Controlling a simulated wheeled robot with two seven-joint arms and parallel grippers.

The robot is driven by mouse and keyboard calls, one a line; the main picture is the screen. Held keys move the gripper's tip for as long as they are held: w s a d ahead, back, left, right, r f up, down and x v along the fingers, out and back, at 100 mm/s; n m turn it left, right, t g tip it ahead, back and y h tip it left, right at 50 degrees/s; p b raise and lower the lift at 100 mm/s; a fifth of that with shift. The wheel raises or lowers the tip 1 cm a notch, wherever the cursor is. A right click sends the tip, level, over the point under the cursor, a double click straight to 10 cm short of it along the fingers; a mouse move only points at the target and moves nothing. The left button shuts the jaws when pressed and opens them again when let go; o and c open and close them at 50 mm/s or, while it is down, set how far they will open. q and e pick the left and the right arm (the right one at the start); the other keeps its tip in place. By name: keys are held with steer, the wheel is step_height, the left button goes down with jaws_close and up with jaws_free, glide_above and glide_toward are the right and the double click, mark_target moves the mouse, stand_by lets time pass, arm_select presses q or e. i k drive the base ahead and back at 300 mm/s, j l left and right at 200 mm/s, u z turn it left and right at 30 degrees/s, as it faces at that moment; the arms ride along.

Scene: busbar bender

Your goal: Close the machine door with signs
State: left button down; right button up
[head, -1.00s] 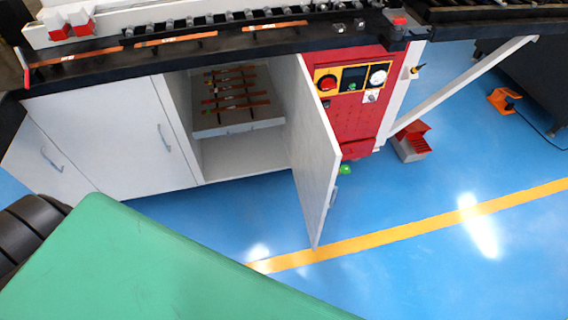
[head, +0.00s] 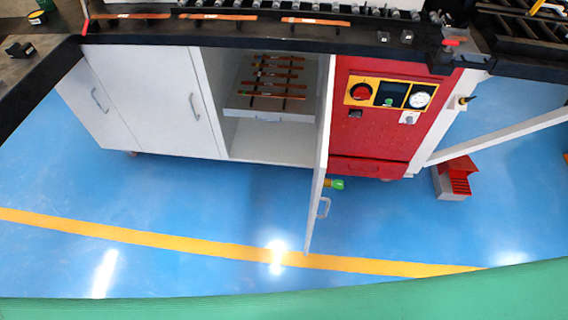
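The machine (head: 420,62) stands along the top of the head view, with white cabinet doors at left and a red control panel at right. Two other white doors at left (head: 150,100) are shut. I cannot make out signs on any door. Neither of my grippers is in view.
A green surface (head: 400,302) runs along the bottom edge. The blue floor (head: 180,210) between it and the machine is clear, crossed by a yellow line (head: 200,244). A red pedal box (head: 455,178) sits on the floor at right. A slanted white brace (head: 500,136) is above it.

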mark_target(321, 162)
steer(key=i+l, duration=0.1)
steer(key=l, duration=0.3)
steer(key=i+l+u, duration=0.1)
steer(key=l, duration=0.75)
steer(key=i, duration=0.2)
